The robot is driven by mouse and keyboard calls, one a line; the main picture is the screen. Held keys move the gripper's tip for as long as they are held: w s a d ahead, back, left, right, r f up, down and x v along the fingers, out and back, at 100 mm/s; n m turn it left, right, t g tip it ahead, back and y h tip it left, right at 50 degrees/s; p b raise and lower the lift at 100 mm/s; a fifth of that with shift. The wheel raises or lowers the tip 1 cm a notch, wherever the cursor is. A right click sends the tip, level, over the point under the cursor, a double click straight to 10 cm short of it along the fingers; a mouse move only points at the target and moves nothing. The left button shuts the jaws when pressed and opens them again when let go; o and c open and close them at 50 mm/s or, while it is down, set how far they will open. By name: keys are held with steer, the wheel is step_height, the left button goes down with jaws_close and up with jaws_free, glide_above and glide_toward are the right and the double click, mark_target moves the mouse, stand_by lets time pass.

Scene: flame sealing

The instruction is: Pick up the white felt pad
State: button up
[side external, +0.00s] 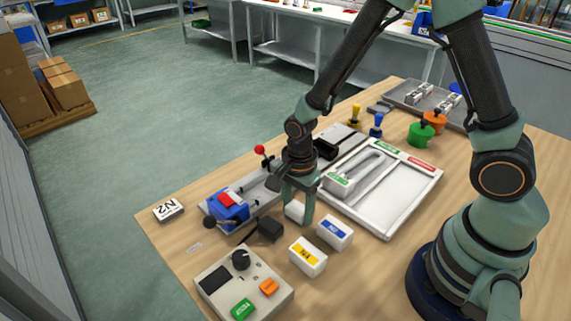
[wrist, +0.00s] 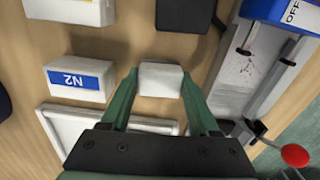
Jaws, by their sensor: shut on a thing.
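The white felt pad (wrist: 160,79) is a small pale block between the two green fingers of my gripper (wrist: 158,88) in the wrist view. Both fingers meet its sides, and my gripper is shut on it. In the side external view the pad (side external: 294,210) shows as a white patch between the fingers of my gripper (side external: 297,205), partly hidden by the near finger. My gripper points down, low over the wooden table. I cannot tell whether the pad touches the table.
A white block with a blue N2 label (side external: 334,231) and one with a yellow label (side external: 307,256) stand close by. A white tray (side external: 415,203) lies to the right. A blue clamp fixture (side external: 229,208) and a black block (side external: 268,229) are to the left. A control box (side external: 215,300) sits in front.

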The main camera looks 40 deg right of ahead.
mark_target(295, 206)
step_height(295, 206, up, 20)
stand_by(0.5)
steer(key=o, duration=0.8)
steer(key=c, duration=0.8)
steer(key=shift+w+f, duration=0.1)
steer(key=shift+w+a+f+n, duration=0.25)
steer(key=shift+w+f+n, duration=1.5)
steer(key=shift+f+n, duration=1.2)
steer(key=shift+w+a+f+n, duration=0.2)
steer(key=shift+w+f+n, duration=1.5)
steer(key=shift+f+n, duration=1.25)
steer(key=shift+w+a+f+n, duration=0.25)
steer(key=shift+w+f+n, duration=1.5)
steer(key=shift+f+n, duration=1.2)
